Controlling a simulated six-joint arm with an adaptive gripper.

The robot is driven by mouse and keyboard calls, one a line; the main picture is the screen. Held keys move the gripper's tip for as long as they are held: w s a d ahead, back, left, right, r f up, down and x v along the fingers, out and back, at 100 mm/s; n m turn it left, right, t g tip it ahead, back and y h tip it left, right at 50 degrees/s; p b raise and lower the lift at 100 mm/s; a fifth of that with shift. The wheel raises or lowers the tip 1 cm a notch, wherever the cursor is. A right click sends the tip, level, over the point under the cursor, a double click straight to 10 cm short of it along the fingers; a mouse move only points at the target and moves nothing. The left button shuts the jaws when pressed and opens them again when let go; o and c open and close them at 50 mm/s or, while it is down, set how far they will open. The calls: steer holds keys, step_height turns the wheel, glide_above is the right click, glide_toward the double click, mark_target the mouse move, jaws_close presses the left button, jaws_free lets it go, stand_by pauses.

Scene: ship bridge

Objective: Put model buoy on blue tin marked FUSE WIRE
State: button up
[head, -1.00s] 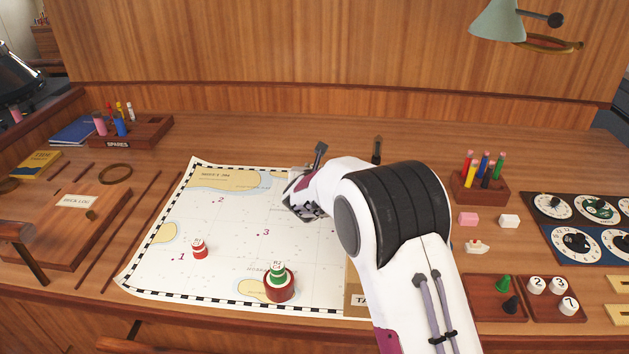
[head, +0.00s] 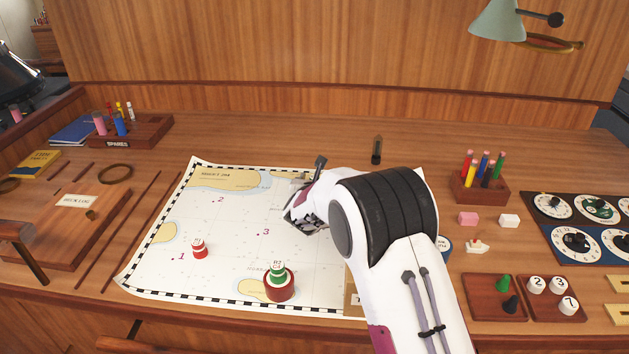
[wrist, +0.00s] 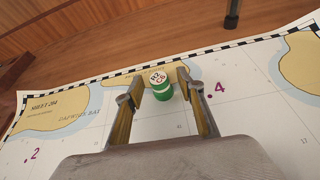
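A green and white model buoy (wrist: 161,86) with letters on its white top stands upright on the chart in the wrist view, near the number 4. My gripper (wrist: 161,80) is open, with one finger on each side of the buoy and a visible gap at each side. In the head view this buoy is hidden behind my arm. A blue round tin (head: 445,245) shows only in part at the right edge of my arm in the head view; its marking cannot be read.
On the chart (head: 225,235) stand a red and white buoy (head: 199,250) and a red tin (head: 279,291) with a green buoy on it.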

steer(key=shift+r, duration=0.15)
steer(key=shift+s+r, duration=0.2)
steer(key=shift+s, duration=0.25)
steer(key=shift+v, duration=5.5)
steer(key=shift+o, duration=0.4)
steer(key=shift+f, duration=0.1)
steer(key=shift+x, duration=2.25)
steer(key=shift+w+d, duration=0.1)
steer(key=shift+w, duration=0.05)
steer(key=shift+w, duration=0.2)
steer(key=shift+x, duration=0.9)
